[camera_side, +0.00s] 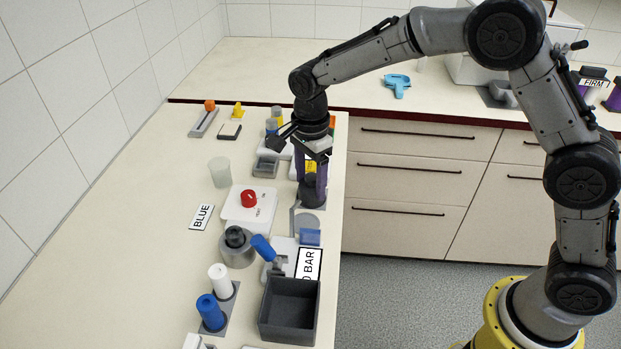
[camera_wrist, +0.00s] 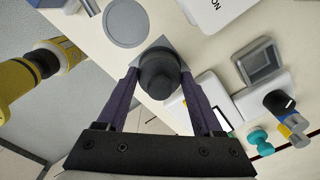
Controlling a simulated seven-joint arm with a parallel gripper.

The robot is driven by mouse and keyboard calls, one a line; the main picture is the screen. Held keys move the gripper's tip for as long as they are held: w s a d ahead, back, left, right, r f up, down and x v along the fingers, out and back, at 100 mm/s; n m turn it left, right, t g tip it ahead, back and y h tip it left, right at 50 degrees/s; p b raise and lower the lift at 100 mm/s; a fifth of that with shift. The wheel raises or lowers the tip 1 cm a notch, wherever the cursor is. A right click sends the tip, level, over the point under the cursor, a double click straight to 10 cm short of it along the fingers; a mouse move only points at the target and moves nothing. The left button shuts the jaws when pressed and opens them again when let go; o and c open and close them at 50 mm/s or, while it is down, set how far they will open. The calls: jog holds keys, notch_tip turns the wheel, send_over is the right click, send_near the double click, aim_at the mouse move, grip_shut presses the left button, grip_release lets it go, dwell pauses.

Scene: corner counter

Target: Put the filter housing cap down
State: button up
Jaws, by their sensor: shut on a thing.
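My gripper (camera_side: 314,172) points down with purple fingers and is shut on the dark filter housing cap (camera_side: 313,190). In the wrist view the fingertips of my gripper (camera_wrist: 160,74) are on both sides of the round dark cap (camera_wrist: 160,76). The cap is over a grey square plate (camera_wrist: 185,50) near the counter's front edge. I cannot tell whether the cap touches the plate or hangs just above it.
A white box with a red knob (camera_side: 249,198) and a translucent cup (camera_side: 219,172) stand to the left. A dark open bin (camera_side: 289,310) is nearer the camera. Open counter lies at far left.

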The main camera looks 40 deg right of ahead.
aim_at(310, 176)
jog(key=shift+f, duration=0.15)
jog(key=o, duration=1.4)
jog(key=shift+c, duration=0.2)
notch_tip(310, 176, up, 12)
jog(key=shift+r, duration=0.2)
